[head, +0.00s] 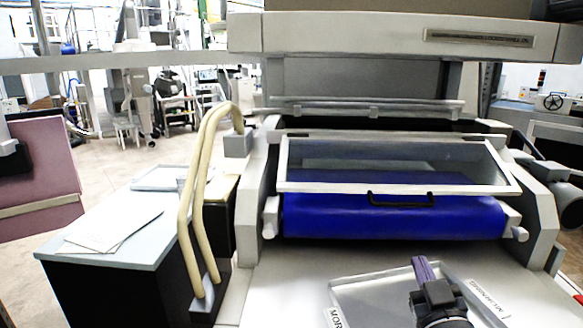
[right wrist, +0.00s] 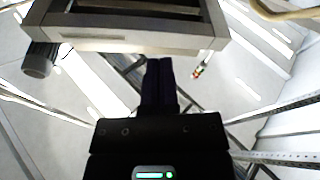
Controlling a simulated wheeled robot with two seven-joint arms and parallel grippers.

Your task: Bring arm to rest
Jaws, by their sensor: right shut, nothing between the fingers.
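My right gripper (head: 421,268) shows at the bottom of the head view, in front of the roller sheeter, with its purple fingers together and empty. It overlaps the grey tray in the picture. In the right wrist view the shut fingers (right wrist: 159,75) point up toward the edge of a light grey machine part (right wrist: 130,40). The roller sheeter has a blue roller (head: 390,218) under a clear framed guard (head: 395,165) with a black handle (head: 401,198). The guard appears lowered in front of the roller. My left gripper is not in view.
A grey tray (head: 375,290) with lettered labels lies on the sheeter's front bed. A side table (head: 125,240) with white sheets stands at the left, beside bent cream tubes (head: 190,220). Open floor (head: 120,165) shows farther back at the left.

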